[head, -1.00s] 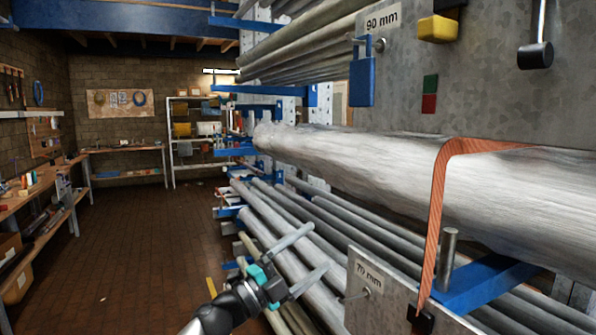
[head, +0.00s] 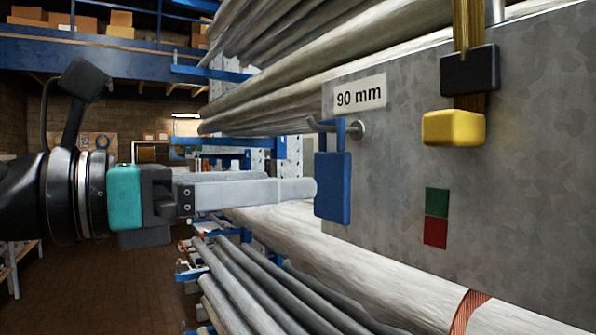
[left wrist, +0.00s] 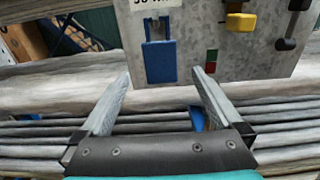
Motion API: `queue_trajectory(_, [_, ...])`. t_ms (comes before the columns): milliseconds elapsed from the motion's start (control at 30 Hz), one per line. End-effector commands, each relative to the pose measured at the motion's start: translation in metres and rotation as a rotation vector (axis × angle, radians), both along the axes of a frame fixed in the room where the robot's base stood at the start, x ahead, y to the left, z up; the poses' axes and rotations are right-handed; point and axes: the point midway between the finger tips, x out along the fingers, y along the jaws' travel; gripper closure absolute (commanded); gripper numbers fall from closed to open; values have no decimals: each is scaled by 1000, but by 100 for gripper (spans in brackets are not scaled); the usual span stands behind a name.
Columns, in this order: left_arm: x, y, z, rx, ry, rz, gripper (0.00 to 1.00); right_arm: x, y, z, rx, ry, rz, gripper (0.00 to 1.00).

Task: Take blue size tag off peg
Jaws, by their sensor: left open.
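The blue size tag (head: 332,188) hangs upright by its loop from a metal peg (head: 358,130) on the grey plate, below a "90 mm" label (head: 360,96). My left gripper (head: 302,190) is level with the tag's body, and its fingertips reach the tag's left edge in the head view. In the left wrist view the tag (left wrist: 160,62) shows ahead, between the lines of the two spread fingers. The gripper is open and empty. I cannot tell whether a fingertip touches the tag. My right gripper is not in view.
On the same plate (head: 400,200) are a yellow block (head: 453,127), a black block (head: 470,70) on a strap, and a green and red patch (head: 436,217). Pipes (head: 290,95) lie on the rack above and below. A brick floor aisle (head: 80,285) is open at left.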

Motion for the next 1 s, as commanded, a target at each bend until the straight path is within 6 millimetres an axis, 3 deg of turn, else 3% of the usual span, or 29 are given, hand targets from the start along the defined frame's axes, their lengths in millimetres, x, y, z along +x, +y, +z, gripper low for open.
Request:
queue_trajectory(133, [9,-14,2,-2,4,-5,0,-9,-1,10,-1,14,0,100])
queue_trajectory(533, [37,-52,2,-4,3,-5,0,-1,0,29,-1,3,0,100])
queue_trajectory(1000, [47,-65,0,-3,2,-3,0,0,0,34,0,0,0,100])
